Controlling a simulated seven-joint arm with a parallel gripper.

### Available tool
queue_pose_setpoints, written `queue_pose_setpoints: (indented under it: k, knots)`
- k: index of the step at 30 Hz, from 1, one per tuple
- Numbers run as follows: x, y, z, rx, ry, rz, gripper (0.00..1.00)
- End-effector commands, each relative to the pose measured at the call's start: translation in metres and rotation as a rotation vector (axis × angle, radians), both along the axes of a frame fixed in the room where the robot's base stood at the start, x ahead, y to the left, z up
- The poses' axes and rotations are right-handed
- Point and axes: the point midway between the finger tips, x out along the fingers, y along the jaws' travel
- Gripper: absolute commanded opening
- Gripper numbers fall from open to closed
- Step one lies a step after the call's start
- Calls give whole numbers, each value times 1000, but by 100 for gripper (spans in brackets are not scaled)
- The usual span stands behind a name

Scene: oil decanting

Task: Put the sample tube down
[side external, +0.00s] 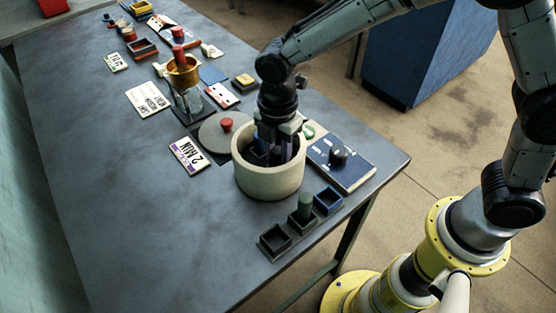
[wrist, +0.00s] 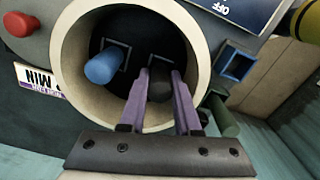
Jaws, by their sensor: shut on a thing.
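A dark sample tube (wrist: 158,90) is between the purple fingers of my gripper (wrist: 160,76), which is shut on it. In the side view my gripper (side external: 278,150) reaches down inside a round beige pot (side external: 268,184). The pot's thick rim also shows in the wrist view (wrist: 72,52). The tube is over or in a square socket inside the pot; I cannot tell whether it touches the bottom. A blue tube (wrist: 104,66) stands in another socket to its left. Outside the pot are a dark empty holder (side external: 275,241), a green tube (side external: 305,204) in its holder, and a blue empty holder (side external: 328,200).
A dark blue panel with a black knob (side external: 338,156) lies right of the pot. A grey lid with a red knob (side external: 226,125) and a "2 MIN" card (side external: 187,155) lie left. A glass jar with a brass funnel (side external: 183,73) stands behind. The table's left front is clear.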

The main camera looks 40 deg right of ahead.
Motion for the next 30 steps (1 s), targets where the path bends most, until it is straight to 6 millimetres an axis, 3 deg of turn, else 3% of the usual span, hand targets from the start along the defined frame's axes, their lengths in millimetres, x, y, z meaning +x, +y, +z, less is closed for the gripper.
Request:
queue_pose_setpoints:
  k: [12,19,23,30]
  knots:
    - [1,1,69,3,-5,0,0]
    - [-7,3,99,2,-4,3,0]
    - [-36,9,111,3,-4,7,0]
    - [-120,11,127,3,-3,9,0]
